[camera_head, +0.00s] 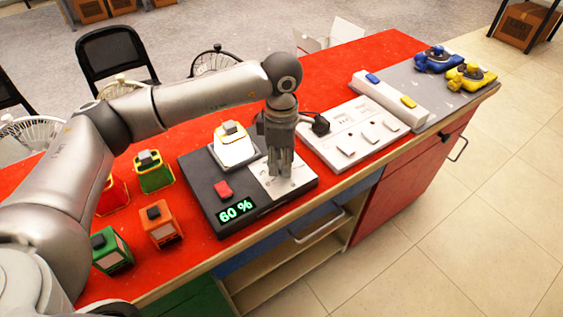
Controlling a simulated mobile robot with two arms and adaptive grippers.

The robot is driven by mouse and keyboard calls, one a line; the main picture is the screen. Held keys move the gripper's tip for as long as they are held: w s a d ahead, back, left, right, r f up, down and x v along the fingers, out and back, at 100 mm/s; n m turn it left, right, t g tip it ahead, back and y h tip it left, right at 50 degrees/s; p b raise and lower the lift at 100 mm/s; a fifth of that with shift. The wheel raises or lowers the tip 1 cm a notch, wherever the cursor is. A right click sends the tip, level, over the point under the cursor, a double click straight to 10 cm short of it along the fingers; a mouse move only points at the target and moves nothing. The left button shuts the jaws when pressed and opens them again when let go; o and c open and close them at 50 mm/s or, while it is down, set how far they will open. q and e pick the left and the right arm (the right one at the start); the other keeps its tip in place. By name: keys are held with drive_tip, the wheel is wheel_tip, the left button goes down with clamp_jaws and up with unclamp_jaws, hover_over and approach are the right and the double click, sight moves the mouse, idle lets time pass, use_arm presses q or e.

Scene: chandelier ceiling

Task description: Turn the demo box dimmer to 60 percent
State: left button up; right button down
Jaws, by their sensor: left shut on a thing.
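The demo box (211,199) is a dark box on the red counter, with a green display (235,211) that reads 60 %. It has a red button (223,190) and a light dial plate (301,173) on its right part. A white lamp-like block (233,149) stands at its back. My left gripper (280,172) points down over the dial plate and is shut on the dimmer knob. The knob itself is hidden between the fingers. My right gripper is not in view.
A white socket panel (348,139) with a black plug lies right of the demo box. Several coloured blocks, such as the orange one (161,227), stand at the left. Blue (437,60) and yellow (470,78) devices sit at the far right end.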

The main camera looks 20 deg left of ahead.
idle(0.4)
use_arm(q)
drive_tip(key=o, duration=1)
drive_tip(key=shift+r, duration=0.1)
wheel_tip(320, 180, up, 12)
drive_tip(key=shift+f, duration=0.1)
